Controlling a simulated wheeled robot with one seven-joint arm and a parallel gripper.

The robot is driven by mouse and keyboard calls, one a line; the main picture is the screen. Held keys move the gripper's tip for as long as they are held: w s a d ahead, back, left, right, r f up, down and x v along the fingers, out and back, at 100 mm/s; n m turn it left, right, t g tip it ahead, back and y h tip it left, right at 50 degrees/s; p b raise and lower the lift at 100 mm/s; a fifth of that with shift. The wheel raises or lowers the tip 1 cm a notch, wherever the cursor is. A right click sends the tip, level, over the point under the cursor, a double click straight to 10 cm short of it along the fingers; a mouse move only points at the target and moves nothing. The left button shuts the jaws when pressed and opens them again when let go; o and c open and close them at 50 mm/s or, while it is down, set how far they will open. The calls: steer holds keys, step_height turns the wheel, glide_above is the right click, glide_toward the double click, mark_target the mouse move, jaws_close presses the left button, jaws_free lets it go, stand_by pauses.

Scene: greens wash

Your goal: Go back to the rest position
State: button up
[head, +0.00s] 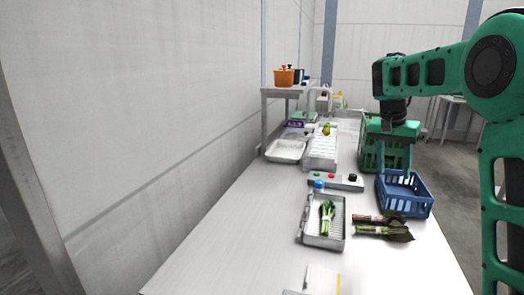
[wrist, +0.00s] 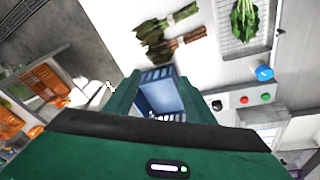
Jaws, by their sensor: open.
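My green gripper (head: 396,163) hangs over the blue crate (head: 404,206), fingers pointing down. Its fingers are apart, with nothing seen between them. In the wrist view my gripper (wrist: 160,88) faces the blue crate (wrist: 158,96), and the part of its inside that shows looks empty. A bunch of leafy greens (head: 327,216) with a pale band lies in the metal tray (head: 308,236); it also shows in the wrist view (wrist: 244,18). Two darker bundles (head: 383,231) lie on the table just right of the tray, in front of the crate.
A control box (head: 338,184) with coloured buttons and a blue knob (head: 319,184) sit behind the tray. A green crate (head: 370,155) stands behind the blue one, partly hidden by my arm. A white ribbed rack (head: 322,150) and shallow tray (head: 287,150) are farther back. The table's left front is clear.

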steer(key=s+d+f+n+y, duration=0.1)
steer(key=s+d, duration=0.2)
steer(key=s, duration=0.7)
steer(key=s+d+f, duration=0.1)
steer(key=s+d, duration=0.2)
steer(key=s, duration=0.8)
steer(key=s+a+f, duration=0.1)
steer(key=s+f, duration=0.2)
steer(key=s, duration=0.4)
steer(key=s+a+f+n+y, duration=0.1)
steer(key=s+a+f, duration=0.1)
steer(key=s, duration=0.5)
steer(key=s+a+f+n+g+y, duration=0.1)
steer(key=s+a+f, duration=0.1)
steer(key=s+f, duration=0.2)
steer(key=shift+s+a+f, duration=0.1)
steer(key=shift+s+f, duration=0.05)
steer(key=shift+s, duration=0.6)
steer(key=shift+s+a+f, duration=0.1)
steer(key=shift+s, duration=0.65)
steer(key=shift+d, duration=0.1)
steer(key=shift+w+f, duration=0.3)
steer(key=shift+w, duration=0.5)
steer(key=shift+s+r, duration=0.1)
steer(key=shift+s, duration=0.05)
